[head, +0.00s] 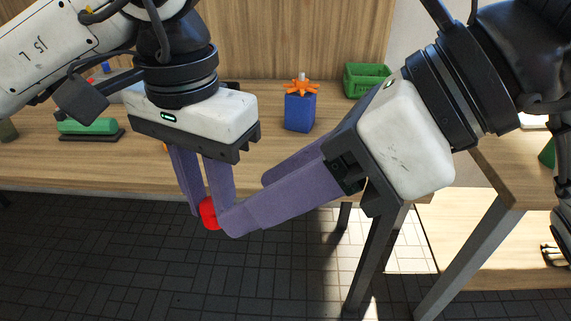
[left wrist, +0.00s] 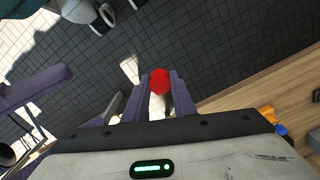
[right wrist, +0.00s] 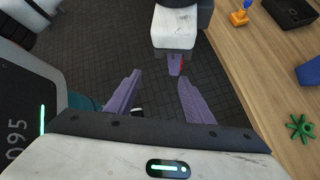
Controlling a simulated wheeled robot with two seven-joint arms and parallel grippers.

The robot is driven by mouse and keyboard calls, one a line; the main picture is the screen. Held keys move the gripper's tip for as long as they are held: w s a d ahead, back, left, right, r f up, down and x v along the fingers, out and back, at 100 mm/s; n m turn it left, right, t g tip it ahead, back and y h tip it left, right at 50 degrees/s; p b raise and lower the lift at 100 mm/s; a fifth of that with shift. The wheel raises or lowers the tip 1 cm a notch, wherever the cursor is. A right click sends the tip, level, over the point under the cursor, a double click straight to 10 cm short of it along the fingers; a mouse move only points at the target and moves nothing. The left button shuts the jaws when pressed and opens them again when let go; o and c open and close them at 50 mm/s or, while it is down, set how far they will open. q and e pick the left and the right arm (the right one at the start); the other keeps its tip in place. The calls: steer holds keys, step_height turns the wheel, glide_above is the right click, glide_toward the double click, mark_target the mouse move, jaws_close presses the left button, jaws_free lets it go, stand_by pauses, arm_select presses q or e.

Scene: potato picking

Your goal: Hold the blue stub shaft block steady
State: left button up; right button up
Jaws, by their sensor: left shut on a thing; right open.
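The blue stub shaft block (head: 300,112) stands upright on the table in the head view. An orange toothed part sits on top of it, with a pale shaft tip showing above. A blue thing at the right edge of the right wrist view (right wrist: 310,72) looks like this block. My left gripper (head: 211,208) is shut on a red piece (head: 209,213), in front of the table edge, left of the block and apart from it. The red piece also shows in the left wrist view (left wrist: 160,82). My right gripper (head: 246,204) is open and empty, its fingers pointing toward the red piece.
The wooden table (head: 60,165) runs across the back. A green crate (head: 367,80) stands back right of the block. A green piece on a dark base (head: 88,127) lies left. A green gear (right wrist: 301,128) and a dark bin (right wrist: 292,12) show in the right wrist view.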

steer(key=w+a+f, duration=0.1)
steer(key=a+f, duration=0.1)
steer(key=w+a+f+t, duration=0.1)
steer(key=w+a+f, duration=0.1)
steer(key=f, duration=0.1)
steer(key=w+a+f+t, duration=0.1)
steer(key=w+a+f, duration=0.1)
steer(key=shift+w+a+f+h, duration=0.1)
steer(key=shift+a+f+h, duration=0.2)
steer(key=shift+a+h, duration=0.1)
steer(key=shift+d, duration=0.1)
steer(key=c, duration=1)
arm_select(q)
steer(key=o, duration=1.1)
arm_select(e)
steer(key=shift+w, duration=0.15)
steer(key=shift+c, duration=0.6)
arm_select(q)
steer(key=shift+s, duration=0.1)
steer(key=shift+r, duration=0.1)
